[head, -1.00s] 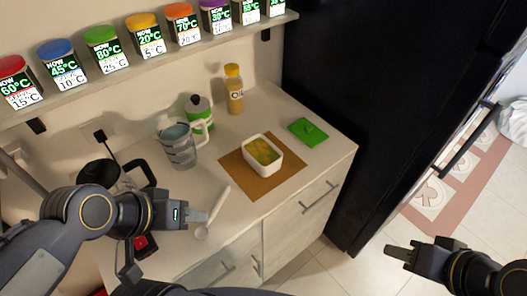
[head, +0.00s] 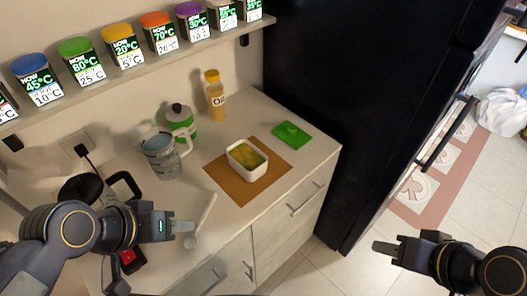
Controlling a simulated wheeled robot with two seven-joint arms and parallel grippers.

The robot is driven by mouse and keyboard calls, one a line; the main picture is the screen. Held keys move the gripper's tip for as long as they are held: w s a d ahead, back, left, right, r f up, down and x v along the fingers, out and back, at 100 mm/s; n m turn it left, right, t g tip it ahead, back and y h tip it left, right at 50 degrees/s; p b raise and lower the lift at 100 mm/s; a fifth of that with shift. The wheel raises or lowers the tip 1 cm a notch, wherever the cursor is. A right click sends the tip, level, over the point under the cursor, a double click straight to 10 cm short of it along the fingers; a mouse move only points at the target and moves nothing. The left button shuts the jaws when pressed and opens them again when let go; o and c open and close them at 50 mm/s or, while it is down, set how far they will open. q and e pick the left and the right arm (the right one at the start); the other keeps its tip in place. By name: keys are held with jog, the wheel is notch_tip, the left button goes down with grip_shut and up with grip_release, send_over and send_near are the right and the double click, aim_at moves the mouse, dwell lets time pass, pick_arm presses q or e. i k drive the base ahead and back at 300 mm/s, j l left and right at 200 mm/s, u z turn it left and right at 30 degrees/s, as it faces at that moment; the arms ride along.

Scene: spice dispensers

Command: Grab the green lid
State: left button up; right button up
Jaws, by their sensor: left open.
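The green lid (head: 291,134) lies flat on the counter, at its right side near the black fridge, in the head view. A white dish (head: 246,160) with yellow and green contents stands on a brown mat (head: 277,183) to the left of the lid. My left gripper (head: 186,227) is open and empty above the front left of the counter, well away from the lid. My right gripper (head: 387,247) is over the floor at the lower right, in front of the fridge, apart from the lid. Its finger gap is hard to make out.
A measuring jug (head: 161,155), a green and white bottle (head: 181,121) and an oil bottle (head: 215,95) stand at the back. A white spoon (head: 203,222) lies in front. A shelf (head: 130,71) with several spice dispensers hangs above. The black fridge (head: 375,90) borders the right.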

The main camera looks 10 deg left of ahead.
aim_at(295, 137)
jog(key=u, duration=0.7)
jog(key=i+l+u, duration=0.1)
jog(key=l+u, duration=0.55)
jog(key=u, duration=0.15)
jog(key=l+u, duration=0.35)
jog(key=l, duration=0.2)
